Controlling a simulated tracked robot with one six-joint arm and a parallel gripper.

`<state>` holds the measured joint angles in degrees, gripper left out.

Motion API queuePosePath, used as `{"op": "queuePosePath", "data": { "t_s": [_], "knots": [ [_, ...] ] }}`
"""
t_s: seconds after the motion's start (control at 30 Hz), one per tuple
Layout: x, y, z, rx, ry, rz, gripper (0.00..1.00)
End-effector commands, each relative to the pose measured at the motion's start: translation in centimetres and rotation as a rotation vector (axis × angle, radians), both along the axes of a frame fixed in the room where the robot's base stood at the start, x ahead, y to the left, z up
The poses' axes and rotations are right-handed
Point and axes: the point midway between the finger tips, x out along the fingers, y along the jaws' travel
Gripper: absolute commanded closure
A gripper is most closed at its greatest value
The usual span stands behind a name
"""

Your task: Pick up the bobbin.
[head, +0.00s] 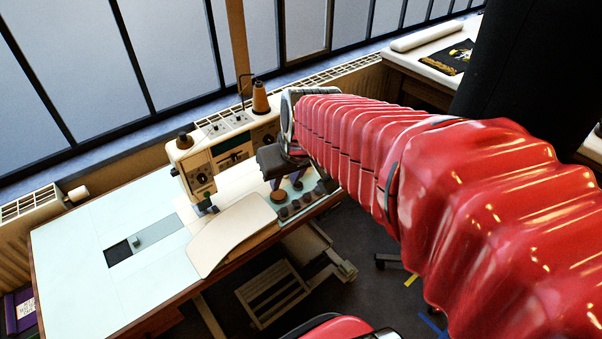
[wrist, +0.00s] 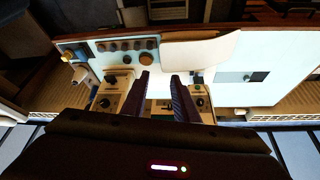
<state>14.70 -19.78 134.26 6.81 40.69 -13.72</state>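My gripper (head: 286,184) hangs above the right part of the sewing table in the head view. In the wrist view its two dark fingers (wrist: 162,84) stand apart with nothing between them. Several small dark round pieces (head: 284,213) lie on the tabletop below and beside the gripper, with a brown round piece (head: 278,197) next to them. The wrist view shows the dark pieces (wrist: 125,45) in a row, and the brown piece (wrist: 145,58) just beyond the left fingertip. I cannot tell which piece is the bobbin.
The sewing machine (head: 203,164) stands just left of the gripper, with a tall thread cone (head: 261,99) on top. A pale curved board (head: 236,232) lies at the table's front edge. The left tabletop (head: 85,240) is mostly clear. Windows and a radiator are behind.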

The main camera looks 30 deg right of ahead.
Motion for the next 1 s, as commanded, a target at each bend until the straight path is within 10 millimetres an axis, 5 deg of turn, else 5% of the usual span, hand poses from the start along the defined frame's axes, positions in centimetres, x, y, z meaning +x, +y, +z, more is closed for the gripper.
{"op": "queuePosePath", "data": {
  "t_s": [0.3,0.63,1.0],
  "knots": [
    [4.4,-6.9,-4.4,0.006,0.028,-0.069,0.73],
    [6.8,-14.5,-9.8,0.005,0.048,-0.14,0.73],
    [7.2,-16.5,-11.4,0.002,0.051,-0.155,0.73]
  ]
}}
